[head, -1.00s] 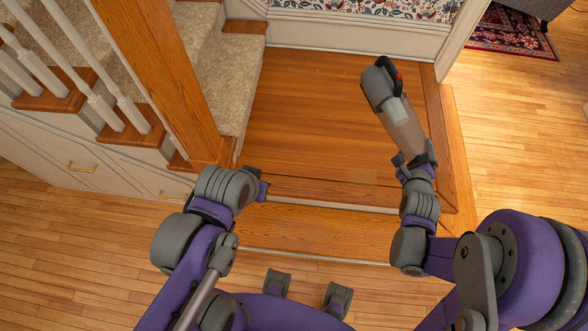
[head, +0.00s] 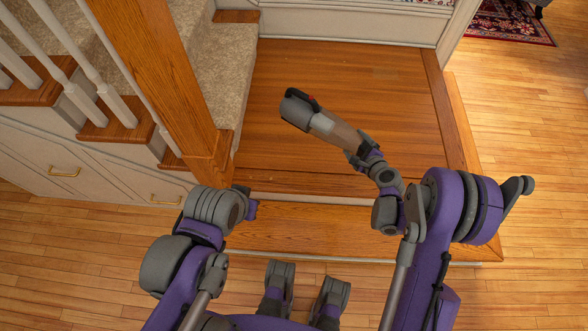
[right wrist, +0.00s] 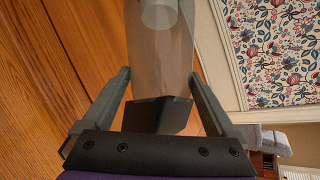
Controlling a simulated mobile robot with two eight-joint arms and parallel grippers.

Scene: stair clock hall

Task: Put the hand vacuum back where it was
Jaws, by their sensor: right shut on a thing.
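The hand vacuum (head: 318,119) has a grey body with a black handle, a red button and a clear nozzle. My right gripper (head: 360,150) is shut on its nozzle end and holds it over the wooden landing. In the right wrist view, the clear nozzle (right wrist: 160,60) with its dark tip lies between the two fingers (right wrist: 160,100). My left gripper (head: 250,205) is near the front edge of the landing, beside the newel post. Its fingers are mostly hidden behind its wrist. No empty holder or base for the vacuum can be made out.
The wooden landing (head: 350,75) is clear, with a step (head: 310,232) at its front. The newel post (head: 165,80) and carpeted stairs (head: 190,95) stand at the left, above drawers with brass handles (head: 64,172). A patterned rug (head: 505,22) lies at the back right.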

